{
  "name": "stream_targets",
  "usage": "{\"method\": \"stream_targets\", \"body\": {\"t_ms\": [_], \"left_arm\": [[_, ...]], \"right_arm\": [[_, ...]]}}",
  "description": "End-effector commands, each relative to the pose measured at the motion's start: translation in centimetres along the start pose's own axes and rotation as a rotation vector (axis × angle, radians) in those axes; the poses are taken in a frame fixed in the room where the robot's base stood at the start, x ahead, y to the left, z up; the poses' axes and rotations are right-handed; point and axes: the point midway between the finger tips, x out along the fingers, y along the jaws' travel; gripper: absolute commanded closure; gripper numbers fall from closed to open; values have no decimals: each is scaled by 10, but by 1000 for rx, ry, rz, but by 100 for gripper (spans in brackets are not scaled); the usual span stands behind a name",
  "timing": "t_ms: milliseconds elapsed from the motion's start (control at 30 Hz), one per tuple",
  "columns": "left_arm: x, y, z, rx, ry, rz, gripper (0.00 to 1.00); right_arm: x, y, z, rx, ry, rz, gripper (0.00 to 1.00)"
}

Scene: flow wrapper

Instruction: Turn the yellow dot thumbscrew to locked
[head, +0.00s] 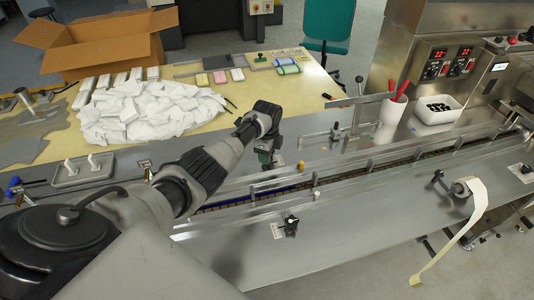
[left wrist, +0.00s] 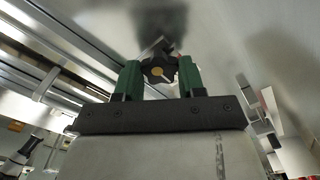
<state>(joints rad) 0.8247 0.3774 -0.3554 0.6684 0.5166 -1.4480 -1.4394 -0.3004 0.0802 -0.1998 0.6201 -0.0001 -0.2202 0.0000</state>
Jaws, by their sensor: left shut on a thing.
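My left gripper (head: 268,160) reaches down to the metal deck beside the conveyor, on its far side in the head view. In the left wrist view, the green fingers of my left gripper (left wrist: 158,80) are shut on a dark lobed thumbscrew (left wrist: 160,64). The thumbscrew has a yellow-orange dot on its face. In the head view the gripper hides this thumbscrew. The lock marks around it cannot be read. My right gripper is not in view.
Clear guide rails (head: 345,176) run along the conveyor close to the gripper. Another dark thumbscrew (head: 291,223) stands on the near deck. A white pile (head: 150,108) and an open cardboard box (head: 95,45) are on the table behind. A white cup (head: 389,120) holds red-handled tools.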

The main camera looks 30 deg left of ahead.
Motion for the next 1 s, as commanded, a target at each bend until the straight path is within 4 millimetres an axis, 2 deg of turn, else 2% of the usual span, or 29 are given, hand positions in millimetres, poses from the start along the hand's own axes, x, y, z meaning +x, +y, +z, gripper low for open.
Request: {"method": "stream_targets", "body": {"t_ms": [67, 100, 233, 567, 667, 1000], "left_arm": [[1, 0, 0, 3, -1, 1, 84], [1, 0, 0, 3, -1, 1, 54], [0, 0, 0, 2, -1, 1, 35], [-4, 0, 0, 1, 0, -2, 35], [-16, -1, 0, 2, 1, -3, 35], [-81, -1, 0, 1, -1, -4, 35]], "right_arm": [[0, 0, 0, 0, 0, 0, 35], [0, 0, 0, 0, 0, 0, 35], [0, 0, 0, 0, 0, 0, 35], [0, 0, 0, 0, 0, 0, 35], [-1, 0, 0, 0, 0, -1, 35], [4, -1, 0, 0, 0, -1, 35]]}}
